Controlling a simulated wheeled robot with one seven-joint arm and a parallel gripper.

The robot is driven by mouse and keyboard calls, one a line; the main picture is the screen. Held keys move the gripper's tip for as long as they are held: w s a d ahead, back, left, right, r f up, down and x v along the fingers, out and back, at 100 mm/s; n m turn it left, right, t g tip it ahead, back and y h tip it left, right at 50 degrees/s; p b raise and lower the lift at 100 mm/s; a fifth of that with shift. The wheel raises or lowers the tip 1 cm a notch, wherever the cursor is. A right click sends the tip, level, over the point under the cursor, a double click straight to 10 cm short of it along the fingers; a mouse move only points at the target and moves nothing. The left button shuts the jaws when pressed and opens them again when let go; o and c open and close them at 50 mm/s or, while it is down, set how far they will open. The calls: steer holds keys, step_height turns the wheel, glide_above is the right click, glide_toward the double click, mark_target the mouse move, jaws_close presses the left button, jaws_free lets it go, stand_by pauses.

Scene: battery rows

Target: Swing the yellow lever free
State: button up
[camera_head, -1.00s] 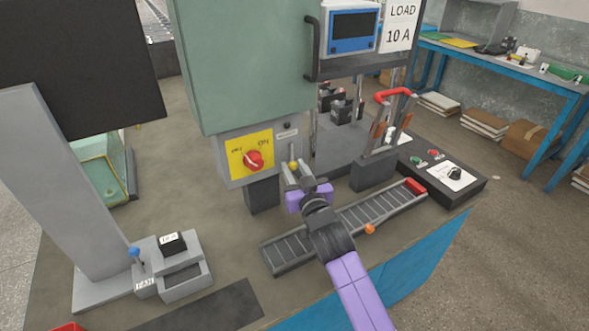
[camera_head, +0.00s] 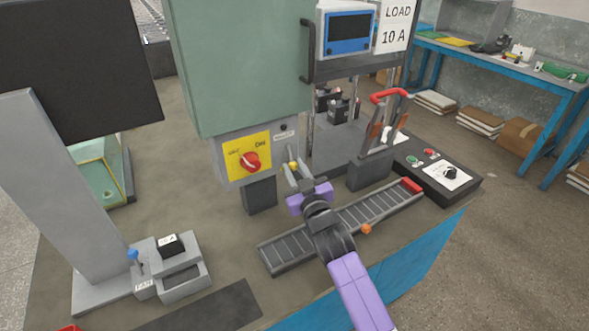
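The yellow lever shows as a small yellow knob (camera_head: 294,166) in front of the grey housing below the green cabinet. My gripper (camera_head: 296,170) reaches up to it from the front. Its two grey fingers are apart, and the yellow knob appears between their tips. Whether the fingers press on it cannot be told at this size. The lower part of the lever is hidden by my gripper.
A red rotary switch on a yellow plate (camera_head: 247,157) is just left of my gripper. A roller track (camera_head: 283,250) lies below my arm. A red-handled lever frame (camera_head: 390,96) and a black control box (camera_head: 447,173) stand right.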

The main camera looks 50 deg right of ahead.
steer(key=o, duration=0.4)
steer(key=shift+b+v, duration=0.5)
steer(key=shift+v, duration=3.4)
steer(key=s+a+n+y, duration=0.1)
steer(key=s+a+y, duration=0.1)
steer(key=s+a, duration=0.5)
steer(key=s+a+f+n+g+y, duration=0.1)
steer(key=s+a+y, duration=0.2)
steer(key=s+a, duration=0.4)
steer(key=s+a+f+n+y, duration=0.1)
steer(key=s+a+y, duration=0.2)
steer(key=s+a, duration=0.5)
steer(key=shift+s+g, duration=0.3)
steer(key=shift+s, duration=5.35)
